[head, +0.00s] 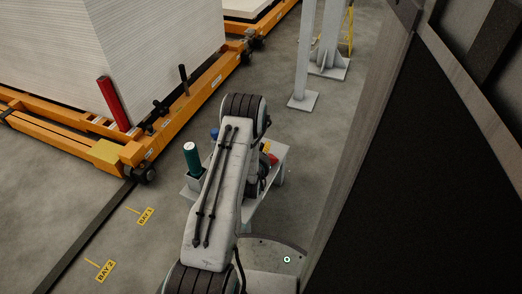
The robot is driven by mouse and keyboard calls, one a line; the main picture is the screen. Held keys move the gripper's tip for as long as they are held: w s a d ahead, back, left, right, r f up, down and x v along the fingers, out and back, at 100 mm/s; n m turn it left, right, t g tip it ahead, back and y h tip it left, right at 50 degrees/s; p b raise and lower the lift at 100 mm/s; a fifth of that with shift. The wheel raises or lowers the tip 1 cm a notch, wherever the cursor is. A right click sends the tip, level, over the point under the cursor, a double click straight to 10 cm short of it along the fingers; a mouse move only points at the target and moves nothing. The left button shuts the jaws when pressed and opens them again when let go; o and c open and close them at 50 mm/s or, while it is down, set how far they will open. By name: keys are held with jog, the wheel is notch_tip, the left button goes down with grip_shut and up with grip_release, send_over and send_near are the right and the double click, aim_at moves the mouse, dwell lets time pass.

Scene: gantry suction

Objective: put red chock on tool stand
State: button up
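The tool stand (243,219) looks like a small pale grey table, partly hidden behind my arm. A small red object (272,159), possibly the red chock, shows at the stand's right side, beside dark parts at the end of my arm. I cannot tell whether it rests on the stand or is held. My gripper (264,172) is mostly hidden behind my arm link, over the stand, and its fingers cannot be made out.
A green cylinder (192,162) and a blue item (214,134) are at the stand's left. An orange cart (178,118) with a white sheet stack (130,50) and a red upright post (112,103) stands at upper left. A large dark panel (430,190) fills the right. Grey posts (304,60) stand behind.

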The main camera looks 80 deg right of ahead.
jog(key=shift+f, duration=0.1)
dwell(0.3)
jog(key=o, duration=1.2)
jog(key=shift+r, duration=0.2)
jog(key=p+v, duration=0.4)
jog(key=v, duration=0.8)
jog(key=shift+p, duration=0.35)
jog(key=shift+f, duration=0.1)
